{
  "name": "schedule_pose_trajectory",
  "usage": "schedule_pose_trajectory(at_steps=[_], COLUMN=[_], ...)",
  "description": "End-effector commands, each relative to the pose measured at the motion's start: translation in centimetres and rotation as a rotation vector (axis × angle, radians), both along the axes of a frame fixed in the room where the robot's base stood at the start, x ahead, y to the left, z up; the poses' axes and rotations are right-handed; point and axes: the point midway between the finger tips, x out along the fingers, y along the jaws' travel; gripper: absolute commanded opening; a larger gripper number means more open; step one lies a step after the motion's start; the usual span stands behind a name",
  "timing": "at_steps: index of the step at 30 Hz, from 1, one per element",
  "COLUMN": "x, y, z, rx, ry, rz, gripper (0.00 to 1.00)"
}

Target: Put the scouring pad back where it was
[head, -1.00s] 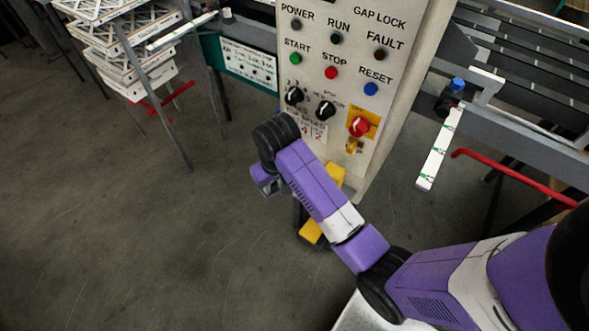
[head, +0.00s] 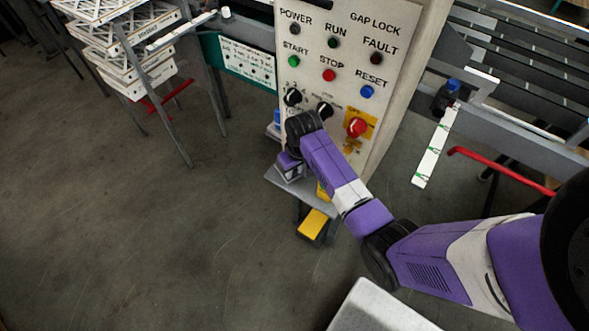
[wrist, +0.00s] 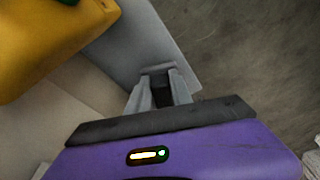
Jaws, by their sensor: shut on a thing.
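My gripper (head: 284,172) is low in front of the control panel, over a small grey shelf (head: 312,192). In the wrist view its fingers (wrist: 162,88) are close together with a small dark piece between them. This is most likely the scouring pad, but it is mostly hidden by the fingers, and I cannot make out its shape. The grey shelf (wrist: 172,38) lies beyond the fingertips in the wrist view. I cannot tell whether the held piece touches it.
The control panel (head: 345,45) stands close behind my gripper. A yellow object (wrist: 45,45) is at the wrist view's upper left. A yellow piece (head: 313,223) shows below the shelf. Stacked white crates (head: 125,45) stand far left. The floor at left is clear.

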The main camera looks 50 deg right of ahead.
Motion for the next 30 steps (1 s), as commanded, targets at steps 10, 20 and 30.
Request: schedule_pose_trajectory(at_steps=[10,20,30], x=[0.05,0.02,0.04], y=[-0.4,-0.39,-0.37], z=[-0.62,-0.86,-0.24], rx=[-0.001,0.0,-0.001], ry=[-0.001,-0.001,-0.003], rz=[0.001,0.0,0.0], gripper=[0.0,0.48,0.48])
